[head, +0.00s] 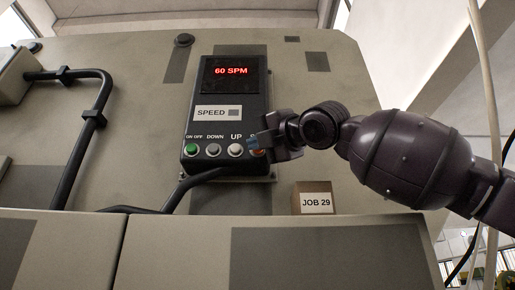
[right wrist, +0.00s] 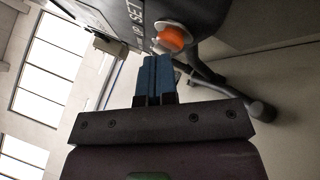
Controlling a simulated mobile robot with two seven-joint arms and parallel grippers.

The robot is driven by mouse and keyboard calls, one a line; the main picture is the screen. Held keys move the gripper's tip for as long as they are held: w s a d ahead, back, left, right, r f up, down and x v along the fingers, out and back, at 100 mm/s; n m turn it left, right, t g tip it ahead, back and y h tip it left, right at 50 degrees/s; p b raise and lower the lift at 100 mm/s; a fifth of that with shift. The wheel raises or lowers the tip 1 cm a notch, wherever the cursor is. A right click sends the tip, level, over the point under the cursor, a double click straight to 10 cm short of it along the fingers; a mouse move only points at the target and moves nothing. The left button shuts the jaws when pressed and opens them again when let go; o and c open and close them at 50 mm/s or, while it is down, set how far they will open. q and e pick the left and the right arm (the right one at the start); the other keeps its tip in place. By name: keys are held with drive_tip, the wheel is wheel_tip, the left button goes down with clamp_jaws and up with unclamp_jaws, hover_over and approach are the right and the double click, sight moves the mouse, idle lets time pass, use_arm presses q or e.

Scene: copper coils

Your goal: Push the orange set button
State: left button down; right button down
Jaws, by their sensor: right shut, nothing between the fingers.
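The orange set button (right wrist: 172,38) sits in a pale ring beside the letters SET in the right wrist view. In the head view it is mostly hidden behind my right gripper, at the right end of the button row on the dark control box (head: 227,105). My right gripper (head: 256,143) is shut and empty, with its blue fingertips (right wrist: 155,62) close to the orange button. I cannot tell whether they touch it. The box display (head: 231,71) reads 60 SPM in red. My left gripper is not in view.
A green on/off button (head: 192,149), a grey down button (head: 213,150) and a white up button (head: 235,150) line up to the left. A JOB 29 card (head: 315,200) is below right. A black conduit (head: 88,130) runs along the panel at left.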

drive_tip(key=shift+s, duration=0.55)
drive_tip(key=shift+s+b, duration=0.65)
drive_tip(key=shift+s, duration=1.85)
